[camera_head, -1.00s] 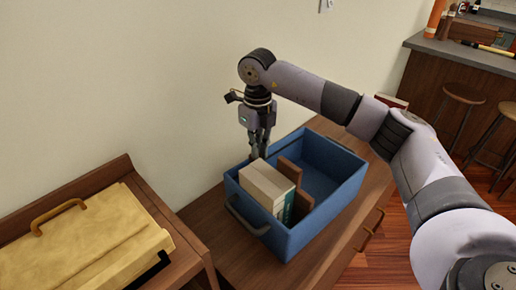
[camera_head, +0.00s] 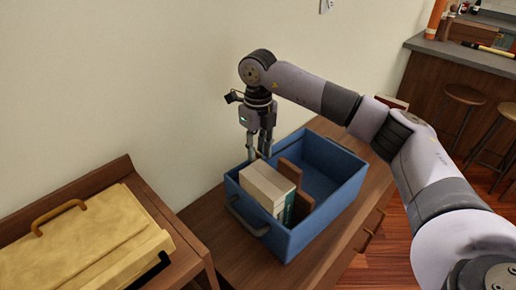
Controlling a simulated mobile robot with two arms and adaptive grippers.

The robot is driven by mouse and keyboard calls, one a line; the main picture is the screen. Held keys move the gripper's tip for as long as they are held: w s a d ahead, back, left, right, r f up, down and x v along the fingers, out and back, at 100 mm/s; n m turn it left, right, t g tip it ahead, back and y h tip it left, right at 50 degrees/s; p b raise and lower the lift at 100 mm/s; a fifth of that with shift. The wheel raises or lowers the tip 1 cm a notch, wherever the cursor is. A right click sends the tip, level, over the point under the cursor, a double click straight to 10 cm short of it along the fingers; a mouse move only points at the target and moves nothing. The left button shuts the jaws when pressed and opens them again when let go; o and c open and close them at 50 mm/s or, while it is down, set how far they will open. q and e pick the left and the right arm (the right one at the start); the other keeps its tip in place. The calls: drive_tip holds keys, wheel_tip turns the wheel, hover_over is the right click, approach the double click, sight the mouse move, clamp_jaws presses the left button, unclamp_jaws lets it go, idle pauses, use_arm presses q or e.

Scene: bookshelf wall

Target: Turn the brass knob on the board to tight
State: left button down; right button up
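I see no brass knob and no board in this view. My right gripper (camera_head: 259,154) points down at the back left corner of a blue bin (camera_head: 315,226), just behind the books in it. Its two fingers are apart with a gap between them, and I see nothing held. The fingertips are close to the bin's rim; I cannot tell whether they touch it. My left gripper is out of view.
The bin stands on a wooden cabinet (camera_head: 225,238) and holds pale books (camera_head: 266,185) and a brown divider (camera_head: 291,172). Its right part is empty. A yellow case (camera_head: 88,245) with a tan handle lies at left. Stools (camera_head: 464,94) stand by a counter at far right.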

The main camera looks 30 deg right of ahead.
sight(258, 153)
wheel_tip(258, 153, up, 12)
idle(0.5)
idle(0.3)
